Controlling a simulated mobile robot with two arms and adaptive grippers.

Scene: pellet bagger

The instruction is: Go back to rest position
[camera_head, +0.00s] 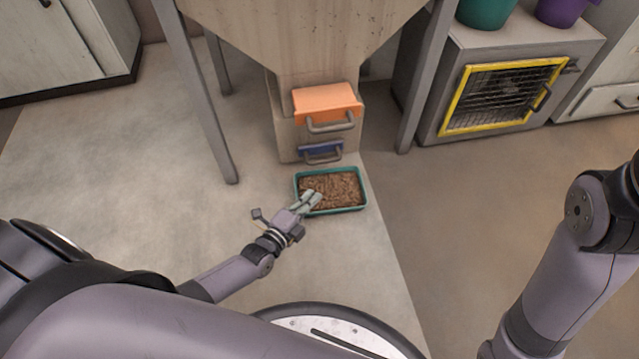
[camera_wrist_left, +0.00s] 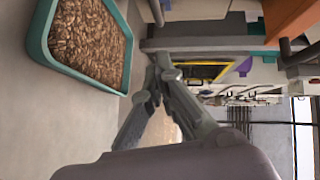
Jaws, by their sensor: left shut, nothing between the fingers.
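My left gripper (camera_head: 312,201) is shut and empty. In the head view its fingertips overlap the near left part of a teal tray (camera_head: 348,210) filled with brown pellets (camera_head: 338,186). In the left wrist view the closed fingers (camera_wrist_left: 158,75) show in the middle, with the tray (camera_wrist_left: 38,40) and its pellets (camera_wrist_left: 90,40) apart from them at upper left. My right arm shows at the right edge of the head view, but its gripper is out of view.
A pellet hopper (camera_head: 305,40) stands behind the tray on grey legs, with an orange drawer (camera_head: 326,100) and a blue drawer (camera_head: 320,150) at its base. A yellow-framed cage (camera_head: 505,95) stands at right. Floor on both sides is clear.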

